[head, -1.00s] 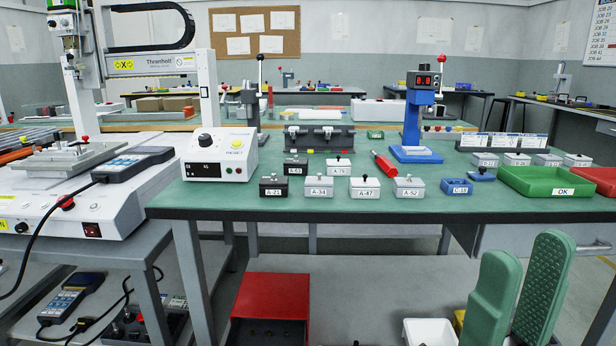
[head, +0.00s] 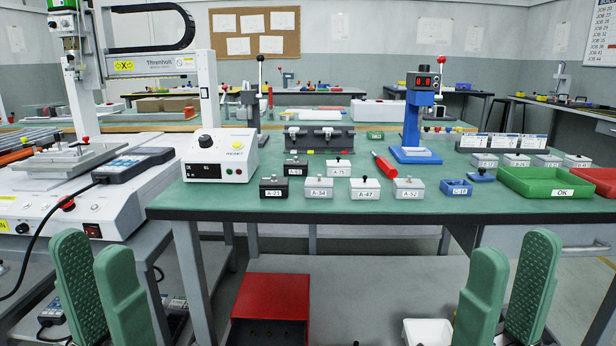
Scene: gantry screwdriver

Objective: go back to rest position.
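My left gripper (head: 98,290) shows at the bottom left of the head view, its two green fingers apart with nothing between them. My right gripper (head: 508,290) shows at the bottom right, its two green fingers also apart and empty. Both grippers are in front of the bench's front edge and touch none of the objects on it. The wrists and arms are below the picture.
The green-topped bench (head: 240,206) carries several small labelled boxes, a blue press (head: 418,110), a white control box (head: 219,155), a red screwdriver (head: 385,165) and a green tray (head: 545,183). A gantry machine (head: 80,190) stands at left. A red bin (head: 270,300) sits below.

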